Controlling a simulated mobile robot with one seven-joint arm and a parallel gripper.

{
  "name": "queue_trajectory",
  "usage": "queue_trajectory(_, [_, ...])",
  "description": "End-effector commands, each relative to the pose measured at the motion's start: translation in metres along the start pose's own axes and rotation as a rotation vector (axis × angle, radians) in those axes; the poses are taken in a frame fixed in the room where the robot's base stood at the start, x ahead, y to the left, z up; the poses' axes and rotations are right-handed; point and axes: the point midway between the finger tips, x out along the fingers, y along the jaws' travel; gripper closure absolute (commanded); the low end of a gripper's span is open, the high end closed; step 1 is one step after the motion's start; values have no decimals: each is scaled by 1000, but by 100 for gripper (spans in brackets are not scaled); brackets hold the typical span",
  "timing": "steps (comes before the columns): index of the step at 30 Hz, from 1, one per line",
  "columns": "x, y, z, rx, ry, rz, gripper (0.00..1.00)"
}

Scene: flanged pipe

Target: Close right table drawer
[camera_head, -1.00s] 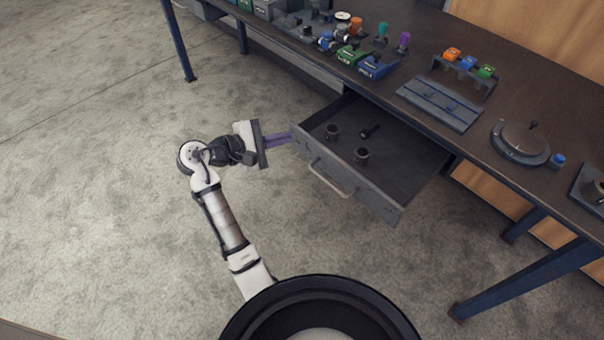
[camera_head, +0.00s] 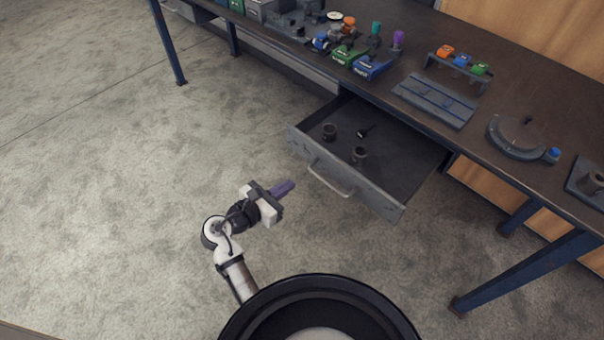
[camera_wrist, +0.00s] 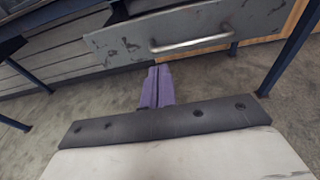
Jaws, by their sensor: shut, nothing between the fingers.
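The right table drawer (camera_head: 345,188) is pulled out from under the workbench in the head view, with its grey front and bar handle (camera_head: 331,180) facing me. Several small dark parts, among them two cylinders, lie inside it. My gripper (camera_head: 292,184) is in front of the drawer, to the left of the handle and apart from it. Its purple fingers are together and hold nothing. In the wrist view the fingers (camera_wrist: 156,72) point toward the drawer front (camera_wrist: 190,32), and the handle (camera_wrist: 192,43) shows ahead and to the right.
The workbench top (camera_head: 400,70) holds colored parts, a grey grooved plate (camera_head: 436,100) and a round plate (camera_head: 518,136). A blue table leg (camera_head: 520,270) stands to the right of the drawer. The floor to the left is clear.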

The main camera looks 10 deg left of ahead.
Motion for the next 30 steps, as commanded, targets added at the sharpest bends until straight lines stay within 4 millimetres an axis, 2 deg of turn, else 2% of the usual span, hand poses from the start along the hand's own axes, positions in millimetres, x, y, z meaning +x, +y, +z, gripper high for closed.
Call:
queue_trajectory(3, [25,-1,2,-1,0,-4,100])
queue_trajectory(10, [57,0,1,1,0,-3,100])
queue_trajectory(15, [65,0,0,1,0,-1,100])
queue_trajectory(26, [66,0,0,2,0,-1,100])
queue_trajectory(30, [72,3,2,2,-1,-1,100])
